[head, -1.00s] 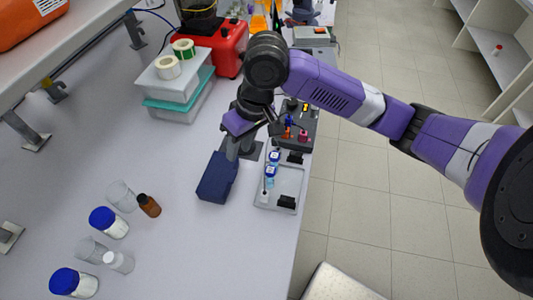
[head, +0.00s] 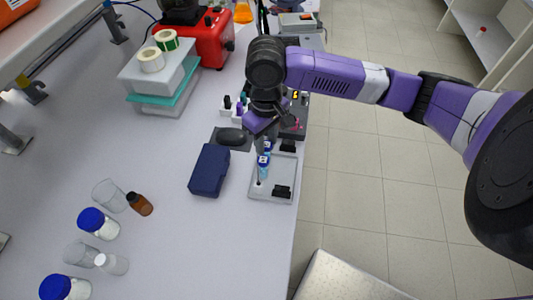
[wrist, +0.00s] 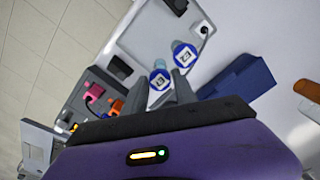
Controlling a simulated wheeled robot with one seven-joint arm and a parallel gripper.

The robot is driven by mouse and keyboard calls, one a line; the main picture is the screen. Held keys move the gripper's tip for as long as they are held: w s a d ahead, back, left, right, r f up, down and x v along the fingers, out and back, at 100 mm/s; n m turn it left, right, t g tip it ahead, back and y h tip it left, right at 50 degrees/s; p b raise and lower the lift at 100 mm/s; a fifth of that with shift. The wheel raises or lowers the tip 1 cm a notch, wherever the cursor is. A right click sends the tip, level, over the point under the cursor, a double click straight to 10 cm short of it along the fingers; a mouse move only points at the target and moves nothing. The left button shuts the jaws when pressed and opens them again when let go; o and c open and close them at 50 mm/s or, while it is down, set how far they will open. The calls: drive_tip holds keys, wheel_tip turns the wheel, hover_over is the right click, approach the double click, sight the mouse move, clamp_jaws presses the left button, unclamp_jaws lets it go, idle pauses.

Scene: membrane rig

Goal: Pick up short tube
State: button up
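Two blue-capped tubes stand in the light grey tray. The nearer tube (head: 263,167) is in plain view in the head view, and its cap (wrist: 184,55) shows in the wrist view. The other tube (head: 267,147) is partly hidden by my gripper; its cap (wrist: 160,79) lies between my fingertips in the wrist view. I cannot tell which tube is shorter. My gripper (wrist: 162,88) looks open, with a grey finger on each side of that cap. Whether the fingers touch the tube is not clear.
The tray (head: 254,193) also holds black blocks (head: 281,192). A dark blue box (head: 209,170) stands just left of it. Bottles and beakers (head: 98,223) stand at the front left. A black device with coloured plugs (wrist: 95,95) lies beyond the tray.

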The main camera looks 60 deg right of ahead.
sight(266, 153)
wheel_tip(266, 153, down, 6)
drive_tip(key=b, duration=0.4)
drive_tip(key=shift+r+b, duration=0.15)
drive_tip(key=shift+b, duration=0.15)
drive_tip(key=shift+r, duration=0.1)
drive_tip(key=shift+c, duration=0.4)
clamp_jaws()
